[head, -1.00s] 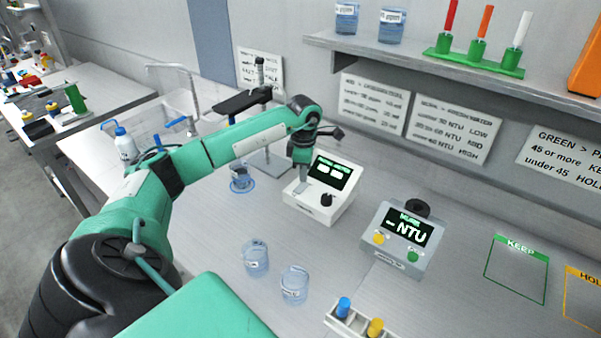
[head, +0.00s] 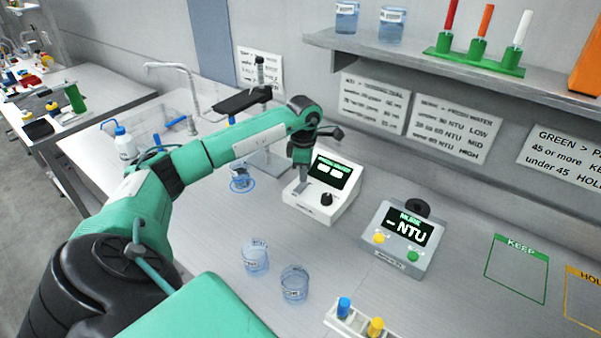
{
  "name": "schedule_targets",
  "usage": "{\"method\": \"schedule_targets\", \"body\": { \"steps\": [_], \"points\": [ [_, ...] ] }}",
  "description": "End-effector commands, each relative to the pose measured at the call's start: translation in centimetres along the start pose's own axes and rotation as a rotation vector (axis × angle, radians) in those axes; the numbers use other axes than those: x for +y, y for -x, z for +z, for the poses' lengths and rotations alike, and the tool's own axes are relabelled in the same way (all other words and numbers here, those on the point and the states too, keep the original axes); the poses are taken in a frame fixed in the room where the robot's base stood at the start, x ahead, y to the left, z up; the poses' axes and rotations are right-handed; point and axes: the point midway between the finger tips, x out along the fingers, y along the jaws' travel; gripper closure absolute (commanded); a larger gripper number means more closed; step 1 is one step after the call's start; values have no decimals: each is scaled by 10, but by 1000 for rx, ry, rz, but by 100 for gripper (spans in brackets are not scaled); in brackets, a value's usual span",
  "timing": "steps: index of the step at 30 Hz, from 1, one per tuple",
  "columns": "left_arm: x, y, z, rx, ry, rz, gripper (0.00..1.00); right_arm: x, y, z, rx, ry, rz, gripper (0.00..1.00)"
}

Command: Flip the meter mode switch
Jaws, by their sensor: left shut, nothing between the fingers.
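A white meter (head: 325,209) with a dark green-lit display and a black knob (head: 327,199) stands in the middle of the bench. A grey meter (head: 397,255) to its right shows "NTU" and has a yellow button and a green button. My left gripper (head: 301,186) is shut and empty, pointing down at the left part of the white meter's front. Its tips are at or just above the meter face; I cannot tell if they touch. Any switch under the fingertips is hidden or too small to make out. My right gripper is not in view.
Two beakers (head: 255,258) (head: 294,284) stand in front of the meters. Another beaker (head: 241,180) stands on a blue ring at left. A vial rack (head: 345,318) is at the front edge. A shelf (head: 450,72) overhangs the back. KEEP (head: 516,268) and HOLD outlines at right are empty.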

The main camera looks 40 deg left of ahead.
Motion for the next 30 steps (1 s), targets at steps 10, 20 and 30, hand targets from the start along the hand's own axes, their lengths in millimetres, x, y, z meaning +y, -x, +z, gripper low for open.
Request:
{"method": "schedule_targets", "body": {
  "steps": [10, 20, 30],
  "points": [
    [0, -6, 0, 0, 0, 0, 100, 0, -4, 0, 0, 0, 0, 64],
    [0, -11, 0, 0, 0, 0, 100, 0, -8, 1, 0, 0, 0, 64],
    [0, -16, 0, 1, 0, 0, 100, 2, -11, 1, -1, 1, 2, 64]
  ]
}}
